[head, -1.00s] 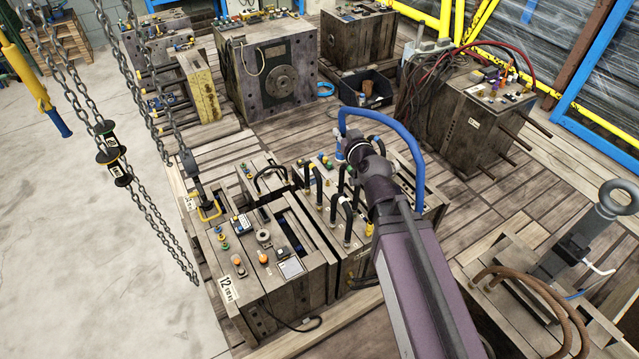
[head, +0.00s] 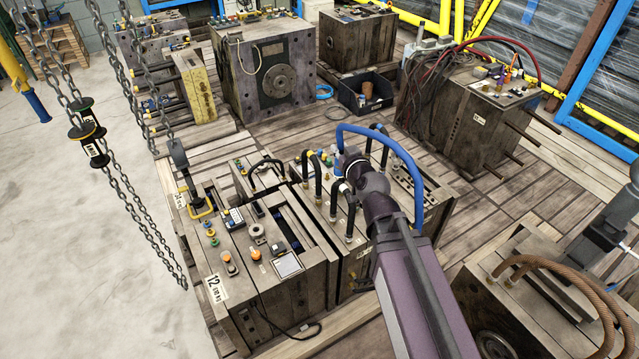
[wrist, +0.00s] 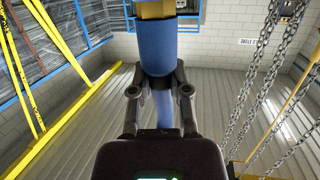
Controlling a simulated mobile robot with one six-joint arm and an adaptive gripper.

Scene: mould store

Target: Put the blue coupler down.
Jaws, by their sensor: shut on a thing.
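The blue coupler (wrist: 159,50) is a thick blue sleeve with a yellowish end at the top of the wrist view. My gripper (wrist: 158,84) has its two fingers closed on the coupler from either side. In the head view my gripper (head: 352,166) is over the mould with black hose loops (head: 333,190), and its fingers are small there. A blue hose (head: 385,139) arches from the gripper to the right and down beside my arm. Whether the coupler touches anything below cannot be told.
A mould marked 12 (head: 262,290) stands at front left with several fittings on top. Chains (head: 122,180) hang at the left. A black bin (head: 366,92) is behind. Another mould with brown hoses (head: 520,290) is at right front. Bare planks (head: 500,200) lie between.

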